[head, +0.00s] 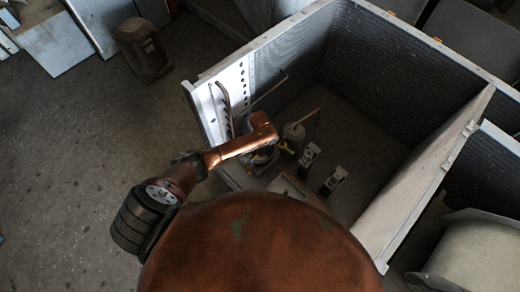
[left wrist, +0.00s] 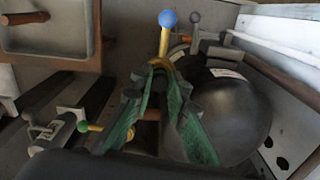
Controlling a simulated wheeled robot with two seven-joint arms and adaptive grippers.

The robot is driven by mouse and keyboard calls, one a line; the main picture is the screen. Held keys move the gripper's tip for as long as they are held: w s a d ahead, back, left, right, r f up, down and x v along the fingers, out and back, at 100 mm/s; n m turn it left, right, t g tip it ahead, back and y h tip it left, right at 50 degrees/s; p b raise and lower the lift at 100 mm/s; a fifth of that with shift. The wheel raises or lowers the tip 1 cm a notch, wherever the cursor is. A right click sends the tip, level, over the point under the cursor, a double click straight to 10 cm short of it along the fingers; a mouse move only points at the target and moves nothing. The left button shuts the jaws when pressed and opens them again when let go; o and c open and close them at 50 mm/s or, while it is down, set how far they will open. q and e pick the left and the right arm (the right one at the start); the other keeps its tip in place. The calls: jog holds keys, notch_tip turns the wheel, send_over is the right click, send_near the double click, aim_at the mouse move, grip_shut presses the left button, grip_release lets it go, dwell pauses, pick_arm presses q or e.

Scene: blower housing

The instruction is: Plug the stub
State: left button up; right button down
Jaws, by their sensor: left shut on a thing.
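In the left wrist view my left gripper (left wrist: 162,70) has its green-padded fingers closed together at the tips around the lower end of a brass stem with a blue ball (left wrist: 167,18) on its far end. In the head view my left gripper (head: 264,157) is inside the housing near its left wall, largely hidden by my own copper-coloured arm. A dark rounded vessel (left wrist: 235,105) with a white label lies just behind and right of the fingers. I cannot tell which part is the stub. My right gripper is not in view.
The open housing (head: 211,118) has a perforated left wall. A pale canister with a copper pipe (head: 294,132) and two black-and-white parts (head: 308,155) (head: 333,182) stand on its floor. A green ball on a stem (left wrist: 83,127) is left of the fingers. The housing's back floor is clear.

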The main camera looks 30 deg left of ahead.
pick_arm(q)
jog(key=o, duration=0.9)
jog(key=shift+o, duration=0.4)
jog(key=o, duration=0.4)
jog(key=shift+r, duration=0.1)
jog(key=shift+r+p, duration=1.4)
jog(key=shift+p, duration=0.1)
jog(key=shift+r+p, duration=2)
jog(key=shift+p, duration=0.05)
